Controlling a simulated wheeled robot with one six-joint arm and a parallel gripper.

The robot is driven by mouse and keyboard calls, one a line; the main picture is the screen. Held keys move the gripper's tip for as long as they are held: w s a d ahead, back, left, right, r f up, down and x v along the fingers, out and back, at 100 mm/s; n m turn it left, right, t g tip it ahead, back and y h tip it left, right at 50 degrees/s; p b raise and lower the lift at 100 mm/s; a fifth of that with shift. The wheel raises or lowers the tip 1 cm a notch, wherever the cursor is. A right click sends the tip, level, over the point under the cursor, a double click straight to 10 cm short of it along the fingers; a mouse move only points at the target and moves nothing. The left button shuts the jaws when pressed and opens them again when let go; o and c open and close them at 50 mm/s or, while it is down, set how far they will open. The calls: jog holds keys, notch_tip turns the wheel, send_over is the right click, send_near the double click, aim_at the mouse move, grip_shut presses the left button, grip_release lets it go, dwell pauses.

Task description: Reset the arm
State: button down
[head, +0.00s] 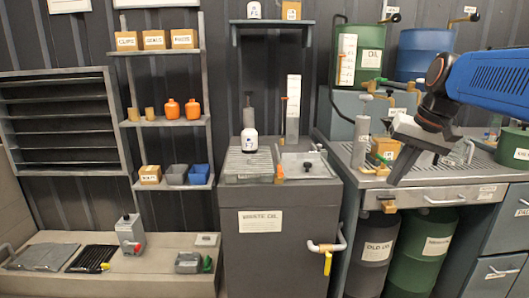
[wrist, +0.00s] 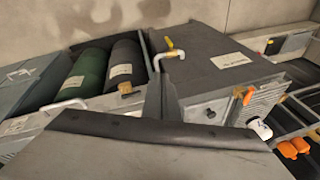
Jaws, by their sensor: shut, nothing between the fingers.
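My blue arm (head: 490,85) reaches in from the right in the head view. My grey gripper (head: 398,178) hangs at its end, pointing down and to the left, in front of the workbench (head: 445,182). It is shut and empty, apart from the bench things behind it. In the wrist view my gripper (wrist: 163,95) shows as a dark finger shape above its wide grey body, against the waste oil cabinet (wrist: 225,60) and the bench drums.
The waste oil cabinet (head: 262,225) stands left of the bench with a white bottle (head: 249,140) on top. Green (head: 422,255) and dark drums (head: 376,250) stand under the bench. A shelf rack (head: 165,122) holds orange bottles (head: 193,109). Open air lies between gripper and cabinet.

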jog(key=s+a+f+n+t+h, duration=0.1)
jog(key=s+a+f+n+h, duration=0.1)
jog(key=s+f, duration=1.8)
jog(key=shift+s+a+f+n+t, duration=0.15)
jog(key=shift+s+a+n+t, duration=0.15)
jog(key=shift+s+a+n, duration=0.45)
jog(key=shift+w+a, duration=0.2)
jog(key=shift+w, duration=0.1)
